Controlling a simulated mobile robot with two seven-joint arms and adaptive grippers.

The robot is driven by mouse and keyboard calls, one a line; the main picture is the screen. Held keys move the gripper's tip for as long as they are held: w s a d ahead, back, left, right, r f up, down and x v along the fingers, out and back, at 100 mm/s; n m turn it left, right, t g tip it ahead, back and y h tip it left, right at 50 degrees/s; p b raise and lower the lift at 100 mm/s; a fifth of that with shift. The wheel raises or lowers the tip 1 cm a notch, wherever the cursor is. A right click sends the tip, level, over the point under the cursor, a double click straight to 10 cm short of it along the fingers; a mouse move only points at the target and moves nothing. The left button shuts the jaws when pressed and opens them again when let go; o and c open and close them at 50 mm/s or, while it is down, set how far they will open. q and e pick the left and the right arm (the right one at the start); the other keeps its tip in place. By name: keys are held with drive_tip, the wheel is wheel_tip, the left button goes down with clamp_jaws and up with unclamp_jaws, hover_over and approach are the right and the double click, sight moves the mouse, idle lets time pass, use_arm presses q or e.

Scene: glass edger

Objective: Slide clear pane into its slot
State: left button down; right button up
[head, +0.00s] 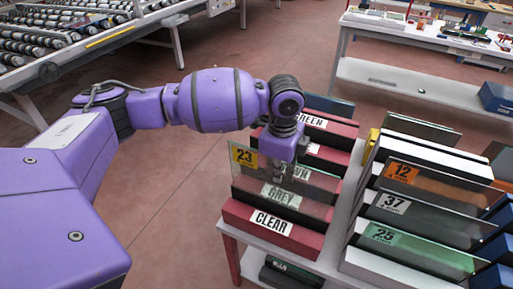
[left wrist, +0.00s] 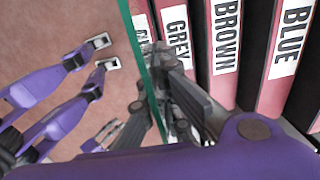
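In the left wrist view the pane (left wrist: 146,55) is a thin green edge between the fingers (left wrist: 160,100), beside the GREY block (left wrist: 175,45). My right gripper is not in view.
Behind GREY stand the BROWN (left wrist: 226,45) and BLUE (left wrist: 287,50) blocks, and the GREEN block (head: 318,122) further back. A rack of labelled panes (head: 403,172) stands close on the right. A roller table (head: 70,40) is at upper left. Floor left of the rack is clear.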

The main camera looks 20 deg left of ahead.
sight(277, 191)
use_arm(q)
wheel_tip(277, 191, down, 2)
drive_tip(key=shift+f+b, duration=0.6)
drive_tip(key=shift+f, duration=2.85)
wheel_tip(277, 191, down, 2)
drive_tip(key=shift+b, duration=0.35)
drive_tip(key=shift+w+f, duration=0.1)
drive_tip(key=shift+f, duration=0.35)
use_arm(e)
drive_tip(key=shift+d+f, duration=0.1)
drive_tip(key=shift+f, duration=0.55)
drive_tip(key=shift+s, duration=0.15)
use_arm(q)
drive_tip(key=shift+f, duration=0.1)
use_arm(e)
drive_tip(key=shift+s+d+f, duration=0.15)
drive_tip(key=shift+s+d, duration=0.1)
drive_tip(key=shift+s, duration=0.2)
use_arm(q)
drive_tip(key=shift+f, duration=0.25)
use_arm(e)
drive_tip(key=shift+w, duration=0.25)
